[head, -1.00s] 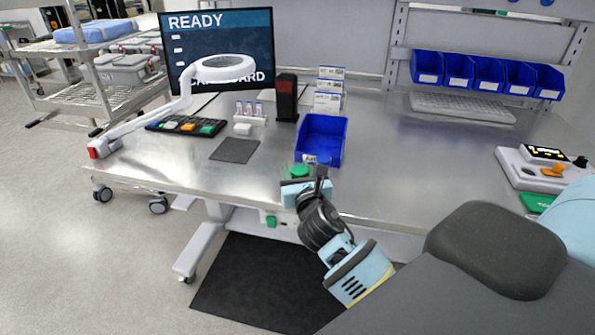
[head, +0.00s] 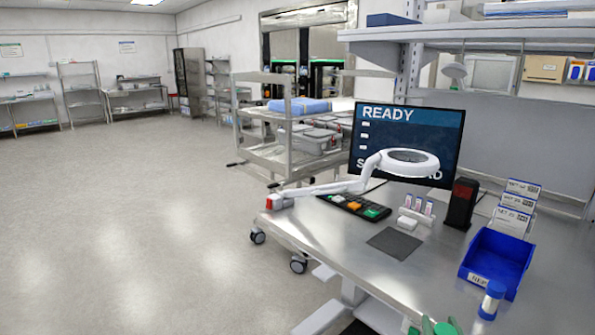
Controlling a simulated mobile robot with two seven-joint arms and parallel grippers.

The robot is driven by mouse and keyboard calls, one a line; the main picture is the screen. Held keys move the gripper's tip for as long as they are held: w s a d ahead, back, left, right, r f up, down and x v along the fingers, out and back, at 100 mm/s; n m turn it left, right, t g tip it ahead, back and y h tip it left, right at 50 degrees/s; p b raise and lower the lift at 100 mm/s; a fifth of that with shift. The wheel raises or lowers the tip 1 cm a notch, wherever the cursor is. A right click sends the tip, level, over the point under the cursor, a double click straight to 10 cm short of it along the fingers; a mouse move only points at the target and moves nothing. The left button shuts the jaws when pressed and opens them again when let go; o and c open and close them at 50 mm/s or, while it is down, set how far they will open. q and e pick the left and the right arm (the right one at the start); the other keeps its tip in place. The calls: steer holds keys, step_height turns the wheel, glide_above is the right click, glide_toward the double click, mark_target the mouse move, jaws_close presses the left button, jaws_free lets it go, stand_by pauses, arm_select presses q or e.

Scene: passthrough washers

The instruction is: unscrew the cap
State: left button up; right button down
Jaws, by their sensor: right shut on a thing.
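A green, rounded cap (head: 444,328) shows at the bottom edge of the head view, cut off by the frame. My right gripper (head: 430,327) is only just in view there, with green parts showing beside the cap. It is shut on the green cap as far as I can tell; whatever is below the cap is out of frame. My left gripper is not in view.
A magnifier lamp (head: 408,162) arches over the bench (head: 345,240). A button panel (head: 355,206), dark mat (head: 394,243), small vial rack (head: 414,214) and black-red device (head: 460,204) stand behind. Floor at left is clear.

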steer(key=s+a+n+y, duration=0.1)
steer(key=s+a+y, duration=0.2)
steer(key=s+a, duration=0.4)
steer(key=shift+s+n, duration=0.4)
steer(key=shift+s, duration=0.4)
steer(key=shift+a+r, duration=0.1)
steer(key=w+a+n+g+y, duration=0.2)
steer(key=w+a+n+y, duration=0.1)
steer(key=a+y, duration=0.3)
steer(key=w+a+r+n+g+y, duration=0.1)
steer(key=w+a+n+g+y, duration=0.1)
steer(key=a+n+y, duration=0.3)
steer(key=w+a, duration=0.1)
steer(key=a, duration=0.3)
steer(key=shift+a+y, duration=0.4)
